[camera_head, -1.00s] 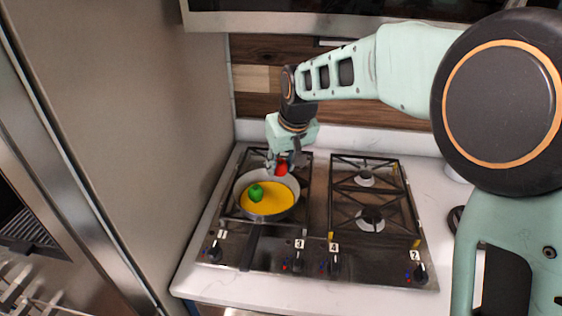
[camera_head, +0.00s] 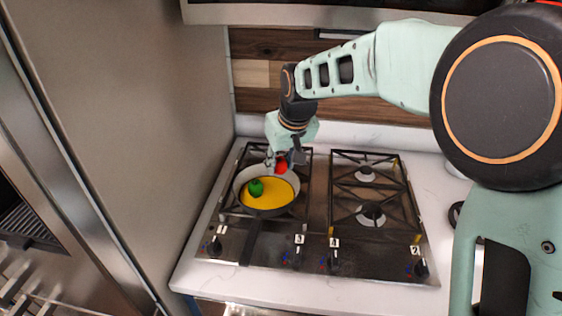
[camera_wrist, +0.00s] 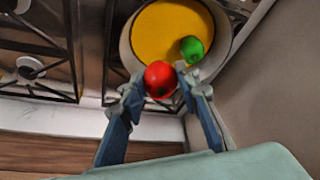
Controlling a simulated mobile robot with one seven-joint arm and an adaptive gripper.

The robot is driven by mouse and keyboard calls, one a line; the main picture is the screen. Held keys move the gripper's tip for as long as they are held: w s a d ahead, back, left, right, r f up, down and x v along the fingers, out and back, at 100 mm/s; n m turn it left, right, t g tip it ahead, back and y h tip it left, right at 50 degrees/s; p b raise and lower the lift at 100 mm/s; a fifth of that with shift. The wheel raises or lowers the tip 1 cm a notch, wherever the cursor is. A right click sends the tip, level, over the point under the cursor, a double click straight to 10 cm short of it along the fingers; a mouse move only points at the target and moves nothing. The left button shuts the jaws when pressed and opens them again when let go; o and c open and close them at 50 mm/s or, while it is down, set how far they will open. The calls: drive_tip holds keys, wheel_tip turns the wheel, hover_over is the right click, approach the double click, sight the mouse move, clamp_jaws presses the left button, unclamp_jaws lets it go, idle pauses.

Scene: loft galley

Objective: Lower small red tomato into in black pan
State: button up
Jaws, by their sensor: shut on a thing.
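The small red tomato (camera_head: 281,167) is held between the fingertips of my gripper (camera_head: 283,158), over the back edge of the pan. In the wrist view the tomato (camera_wrist: 160,79) sits between the two fingers (camera_wrist: 160,86), in front of the pan rim. The black pan (camera_head: 250,236) stands on the left side of the stove, its handle toward the front. It has a pale inner wall and a yellow layer (camera_head: 268,196) inside. Whether the tomato touches the pan is hard to tell.
A green round item (camera_head: 256,188) lies in the pan at its left side. The stove (camera_head: 322,240) has free burners (camera_head: 371,212) on the right. A tall grey panel (camera_head: 130,120) stands close on the left. A wooden backsplash (camera_head: 262,78) is behind.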

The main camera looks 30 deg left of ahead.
sight(282, 173)
drive_tip(key=shift+f+b, duration=1.6)
drive_tip(key=shift+f, duration=0.8)
drive_tip(key=shift+f+b, duration=1.85)
drive_tip(key=shift+f, duration=0.65)
drive_tip(key=o, duration=1.2)
drive_tip(key=shift+c, duration=0.2)
